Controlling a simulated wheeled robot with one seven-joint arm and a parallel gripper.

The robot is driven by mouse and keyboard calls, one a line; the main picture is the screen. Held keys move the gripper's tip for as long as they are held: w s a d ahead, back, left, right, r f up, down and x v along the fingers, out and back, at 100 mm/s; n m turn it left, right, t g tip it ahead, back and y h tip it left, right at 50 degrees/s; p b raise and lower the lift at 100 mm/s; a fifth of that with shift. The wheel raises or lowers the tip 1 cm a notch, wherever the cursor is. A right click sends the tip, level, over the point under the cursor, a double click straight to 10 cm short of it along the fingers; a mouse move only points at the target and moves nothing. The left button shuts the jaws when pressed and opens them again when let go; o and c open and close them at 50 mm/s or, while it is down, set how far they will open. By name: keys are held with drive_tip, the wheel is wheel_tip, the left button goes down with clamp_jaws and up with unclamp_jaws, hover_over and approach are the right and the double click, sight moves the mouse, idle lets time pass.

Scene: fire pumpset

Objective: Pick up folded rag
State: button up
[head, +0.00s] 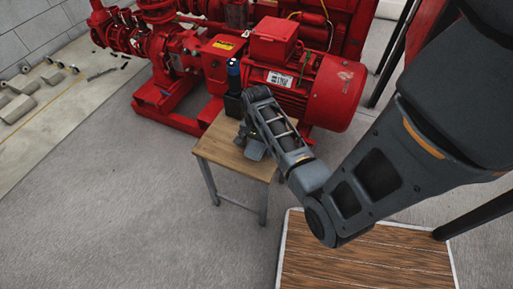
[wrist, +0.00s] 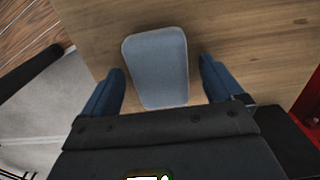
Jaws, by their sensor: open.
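The folded rag (wrist: 157,62) is a grey-blue, flat pad with rounded corners lying on the small wooden table (head: 232,158). In the wrist view it lies between the two blue fingers of my gripper (wrist: 162,66), with a gap on each side. Its near end reaches toward the gripper body. My gripper is open and points down over the table. In the head view the arm partly hides the gripper and the rag (head: 255,152). I cannot tell how far the fingertips are above the table top.
A dark upright object with a blue band (head: 233,82) stands at the table's back, close to my gripper. The large red pumpset (head: 310,85) is just behind the table. A slatted wooden platform (head: 365,260) is at front right.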

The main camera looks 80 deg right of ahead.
sight(256, 144)
drive_tip(key=shift+c, duration=0.3)
drive_tip(key=c, duration=1)
drive_tip(key=shift+r, duration=0.15)
drive_tip(key=shift+r, duration=0.55)
wheel_tip(256, 144, up, 3)
drive_tip(key=shift+f+p, duration=0.1)
drive_tip(key=shift+p, duration=0.45)
drive_tip(key=s+d+r, duration=0.7)
drive_tip(key=d, duration=0.2)
drive_tip(key=shift+s+p, duration=0.25)
drive_tip(key=shift+p, duration=0.1)
